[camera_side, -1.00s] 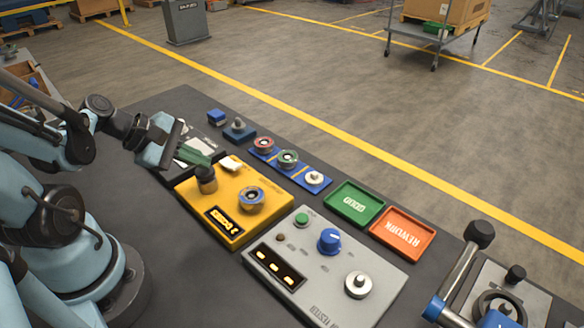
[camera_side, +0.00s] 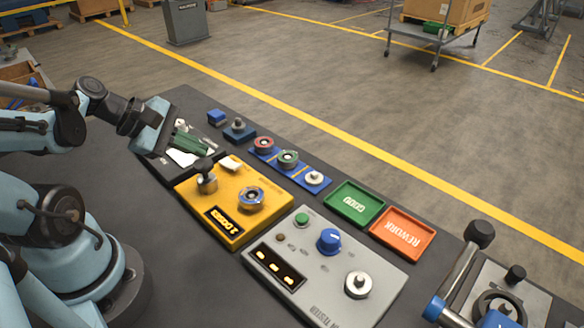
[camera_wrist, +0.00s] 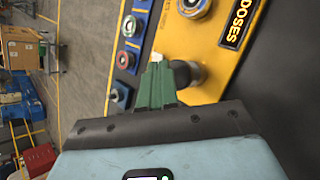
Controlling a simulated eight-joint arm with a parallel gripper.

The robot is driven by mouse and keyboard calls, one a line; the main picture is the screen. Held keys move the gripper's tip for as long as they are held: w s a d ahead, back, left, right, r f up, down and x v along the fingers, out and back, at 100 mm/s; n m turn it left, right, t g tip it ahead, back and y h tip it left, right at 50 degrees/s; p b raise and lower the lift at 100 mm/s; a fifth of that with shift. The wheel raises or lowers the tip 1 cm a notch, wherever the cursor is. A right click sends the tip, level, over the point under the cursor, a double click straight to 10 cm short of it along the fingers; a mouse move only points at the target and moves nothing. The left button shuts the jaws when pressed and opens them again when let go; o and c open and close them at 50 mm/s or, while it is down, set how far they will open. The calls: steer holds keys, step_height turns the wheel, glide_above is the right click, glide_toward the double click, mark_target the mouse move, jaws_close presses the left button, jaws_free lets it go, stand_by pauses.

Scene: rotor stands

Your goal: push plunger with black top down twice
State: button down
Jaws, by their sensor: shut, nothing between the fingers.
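The plunger (camera_side: 206,181) stands upright on the yellow dose box (camera_side: 238,229), with a round black top (camera_side: 203,165) above a metal body. My gripper (camera_side: 208,150) has green fingers, closed together and empty. In the side view the fingers are just behind and above the black top, seemingly apart from it. In the wrist view the closed fingers (camera_wrist: 157,66) stand just left of the black top (camera_wrist: 182,72) and partly hide it. Depth between them is hard to judge.
The yellow box also carries a round blue-rimmed part (camera_side: 250,199). A grey tester (camera_side: 325,266) stands to its right, with a green tray (camera_side: 355,203) and an orange tray (camera_side: 402,235) behind. A blue rack (camera_side: 289,167) with round parts lies behind the yellow box.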

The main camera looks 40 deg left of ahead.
mark_target(198, 165)
steer(key=shift+r, duration=2.5)
steer(key=w+d+f+m+y, duration=0.1)
steer(key=d+m+y, duration=0.1)
steer(key=m, duration=0.9)
steer(key=w+d+f+m+g+y, duration=0.1)
steer(key=d+m, duration=0.3)
steer(key=m, duration=0.7)
steer(key=shift+w+d+f+y, duration=0.25)
steer(key=shift+w+d+y, duration=0.15)
steer(key=shift+w, duration=0.35)
